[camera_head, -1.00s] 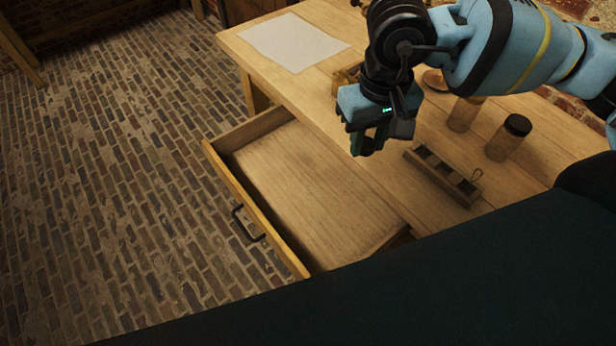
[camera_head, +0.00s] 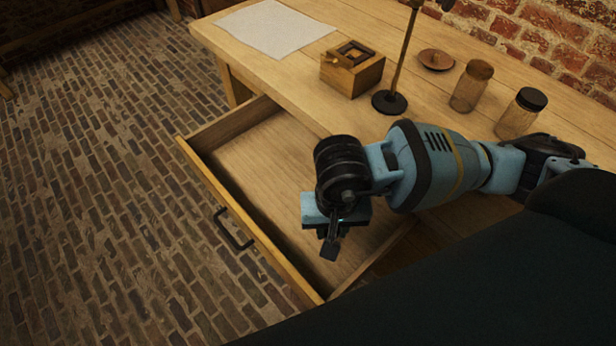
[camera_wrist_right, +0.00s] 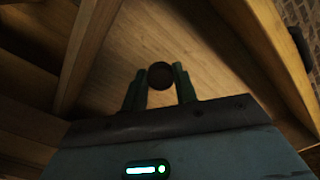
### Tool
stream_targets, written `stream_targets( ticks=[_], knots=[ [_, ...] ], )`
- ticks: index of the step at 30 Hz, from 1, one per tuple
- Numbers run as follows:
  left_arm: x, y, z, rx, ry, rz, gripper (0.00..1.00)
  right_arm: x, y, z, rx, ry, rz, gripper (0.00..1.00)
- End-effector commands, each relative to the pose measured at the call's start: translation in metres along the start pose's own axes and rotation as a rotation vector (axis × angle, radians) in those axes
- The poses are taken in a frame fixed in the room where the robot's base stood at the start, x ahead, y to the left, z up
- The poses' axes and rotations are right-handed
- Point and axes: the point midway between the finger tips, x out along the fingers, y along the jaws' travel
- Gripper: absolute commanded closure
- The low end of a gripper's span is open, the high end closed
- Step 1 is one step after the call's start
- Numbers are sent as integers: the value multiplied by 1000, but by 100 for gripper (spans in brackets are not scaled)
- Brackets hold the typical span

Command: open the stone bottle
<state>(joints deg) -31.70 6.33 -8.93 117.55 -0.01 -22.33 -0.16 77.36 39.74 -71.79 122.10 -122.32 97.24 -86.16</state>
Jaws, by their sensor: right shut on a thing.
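My right gripper (camera_head: 332,248) points down over the open drawer (camera_head: 240,240). In the right wrist view its two green fingers (camera_wrist_right: 160,84) are shut on a small round dark brown thing (camera_wrist_right: 160,75), seen end-on above the drawer's wooden floor. I cannot tell whether this is part of the stone bottle; no stone bottle can be made out for sure. In the head view the held thing is hidden by the gripper. My left gripper is not in view.
On the table stand a wooden box (camera_head: 352,72), a rod on a dark round base (camera_head: 390,103), a brown disc (camera_head: 436,60), a jar without a dark lid (camera_head: 470,88) and a black-lidded jar (camera_head: 520,115). White paper (camera_head: 275,28) lies at the back left. The drawer floor looks bare.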

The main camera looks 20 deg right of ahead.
Motion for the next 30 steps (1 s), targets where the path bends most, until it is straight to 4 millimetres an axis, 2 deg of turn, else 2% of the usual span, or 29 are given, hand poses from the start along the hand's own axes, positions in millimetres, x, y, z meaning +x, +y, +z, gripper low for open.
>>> stream_targets(
  ticks=[15,21,25,30],
  knots=[
    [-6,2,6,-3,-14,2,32,8,-44,-90,1,-1,-1,99],
    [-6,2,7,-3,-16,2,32,12,-58,-120,0,-1,-1,99],
    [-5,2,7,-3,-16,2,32,13,-63,-130,-1,-1,-1,99],
    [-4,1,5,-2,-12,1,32,14,-64,-134,-2,-1,-1,99]
  ],
)
